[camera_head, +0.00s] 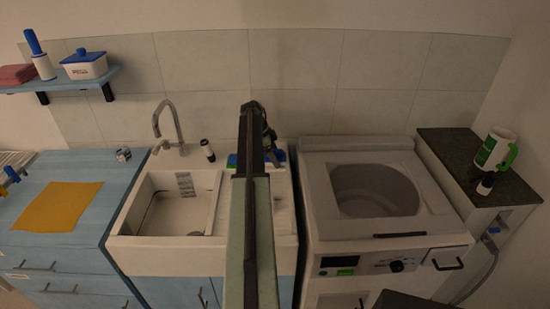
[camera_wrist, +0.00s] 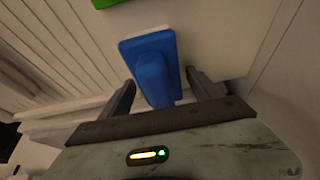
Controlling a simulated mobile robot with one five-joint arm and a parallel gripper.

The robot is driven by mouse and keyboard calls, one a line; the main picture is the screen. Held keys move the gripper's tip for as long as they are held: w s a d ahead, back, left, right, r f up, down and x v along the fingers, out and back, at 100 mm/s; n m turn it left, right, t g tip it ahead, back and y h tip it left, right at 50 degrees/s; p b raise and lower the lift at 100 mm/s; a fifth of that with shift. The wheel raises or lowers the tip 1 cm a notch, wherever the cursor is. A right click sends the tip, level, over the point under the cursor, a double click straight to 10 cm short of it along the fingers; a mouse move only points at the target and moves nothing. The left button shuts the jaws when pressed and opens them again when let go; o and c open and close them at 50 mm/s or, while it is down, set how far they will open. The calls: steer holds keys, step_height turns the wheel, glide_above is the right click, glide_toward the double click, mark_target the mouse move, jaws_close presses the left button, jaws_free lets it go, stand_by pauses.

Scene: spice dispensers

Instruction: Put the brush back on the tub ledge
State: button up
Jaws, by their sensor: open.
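The blue brush (camera_wrist: 152,62) has a flat rectangular head and a thick handle pointing toward my gripper. In the wrist view it is between the two fingers of my open gripper (camera_wrist: 163,92), with visible gaps on both sides. In the head view, a bit of blue (camera_head: 232,160) shows beside my arm, at the back of the white sink unit; it is probably the brush. My gripper (camera_head: 266,150) is over that back ledge (camera_head: 282,147), and my arm hides much of the area. I cannot tell whether the brush rests on the ledge.
A green item (camera_wrist: 112,3) lies just beyond the brush. The white tub (camera_head: 165,215) and faucet (camera_head: 168,122) are left of my arm, with a small dark-and-white bottle (camera_head: 207,150) between. A washing machine (camera_head: 385,240) stands close on the right.

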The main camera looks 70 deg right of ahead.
steer(key=p+v, duration=1.1)
steer(key=v, duration=0.1)
steer(key=shift+r, duration=0.25)
steer(key=shift+f, duration=0.15)
